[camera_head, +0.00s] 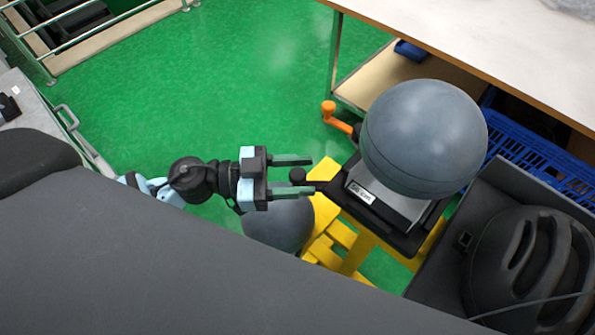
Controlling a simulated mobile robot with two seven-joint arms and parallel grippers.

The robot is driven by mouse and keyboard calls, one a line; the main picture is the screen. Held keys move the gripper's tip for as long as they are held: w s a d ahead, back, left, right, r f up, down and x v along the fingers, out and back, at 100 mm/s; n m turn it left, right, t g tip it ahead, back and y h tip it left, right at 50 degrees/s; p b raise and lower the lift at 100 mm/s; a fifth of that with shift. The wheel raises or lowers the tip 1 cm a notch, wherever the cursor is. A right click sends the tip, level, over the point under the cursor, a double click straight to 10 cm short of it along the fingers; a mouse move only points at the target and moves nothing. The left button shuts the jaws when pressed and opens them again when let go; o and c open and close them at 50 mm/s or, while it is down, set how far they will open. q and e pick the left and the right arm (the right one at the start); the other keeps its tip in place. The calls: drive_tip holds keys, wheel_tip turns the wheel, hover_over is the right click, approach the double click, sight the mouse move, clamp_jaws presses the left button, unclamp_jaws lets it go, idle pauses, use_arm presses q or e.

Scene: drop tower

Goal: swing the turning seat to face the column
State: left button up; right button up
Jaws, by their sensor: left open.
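A large grey ball (424,138) rests on a light grey block with a small white label, on a black plate (417,236); this looks like the turning seat. A short black lever with a round knob (297,175) sticks out from it to the left. My left gripper (313,175) is open, its two fingers pointing right, one on each side of the knob with visible gaps. An orange crank handle (335,117) is at the seat's upper left. I cannot make out the column for certain. My right gripper is out of view.
A second grey ball (278,222) shows below my left gripper, beside yellow framework (322,238). A workbench (480,35) is at the upper right, with a blue crate (545,160) under it. A black tray (480,210) holding a dark ribbed object is at the right. Green floor is open behind.

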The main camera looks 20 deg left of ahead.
use_arm(q)
clamp_jaws()
idle(0.3)
idle(0.3)
